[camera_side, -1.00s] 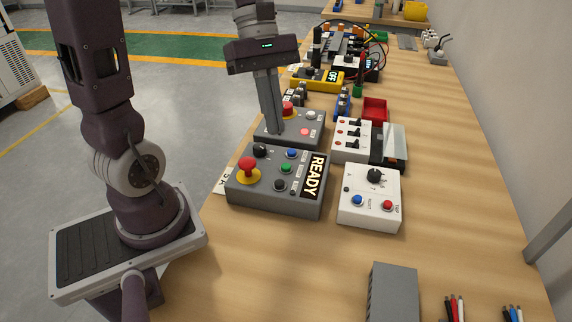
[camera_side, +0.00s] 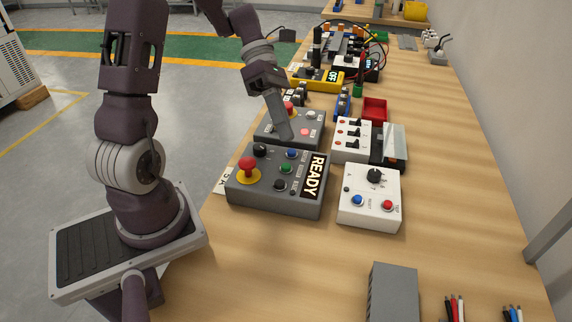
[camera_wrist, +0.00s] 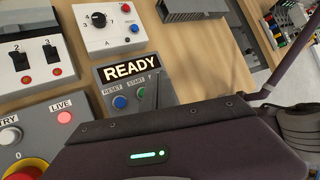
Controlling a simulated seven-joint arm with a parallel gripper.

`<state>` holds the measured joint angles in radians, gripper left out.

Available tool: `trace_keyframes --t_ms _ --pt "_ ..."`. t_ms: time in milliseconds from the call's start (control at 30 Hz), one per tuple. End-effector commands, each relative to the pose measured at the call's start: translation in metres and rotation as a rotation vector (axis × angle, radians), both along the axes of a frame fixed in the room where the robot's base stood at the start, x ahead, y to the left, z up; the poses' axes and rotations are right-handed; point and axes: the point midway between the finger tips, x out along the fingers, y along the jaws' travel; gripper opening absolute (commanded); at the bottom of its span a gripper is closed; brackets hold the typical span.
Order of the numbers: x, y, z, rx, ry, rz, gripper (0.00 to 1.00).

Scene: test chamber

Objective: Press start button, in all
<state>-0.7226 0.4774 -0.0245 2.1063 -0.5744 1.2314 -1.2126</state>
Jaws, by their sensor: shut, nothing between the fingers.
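The grey control box (camera_side: 245,195) has a lit READY display (camera_side: 314,177), which also shows in the wrist view (camera_wrist: 131,69). Its green button (camera_side: 285,168) sits under the START label in the wrist view (camera_wrist: 142,90). A blue button (camera_side: 291,153) is beside it, under RESET (camera_wrist: 119,101). My gripper (camera_side: 286,137) is shut and empty, tilted, with its tips near the box's far edge, beyond the blue button. It appears clear of the green button. In the wrist view, my gripper's dark body covers the lower part of the box.
A red mushroom button (camera_side: 248,164) stands on the same box. Behind is another grey box with a lit red button (camera_side: 305,132) labelled LIVE. A white knob box (camera_side: 369,200) and a white switch box (camera_side: 352,138) stand to the right. Bare table lies in front.

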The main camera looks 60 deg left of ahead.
Motion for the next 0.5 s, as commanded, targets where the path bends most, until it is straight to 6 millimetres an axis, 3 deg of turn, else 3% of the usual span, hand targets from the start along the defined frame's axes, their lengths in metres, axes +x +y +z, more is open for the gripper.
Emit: trace_keyframes --t_ms 300,500 --pt "0.0 0.0 -0.041 -0.002 0.002 0.001 0.0" --pt "0.0 0.0 -0.051 0.001 0.0 -0.001 0.0"
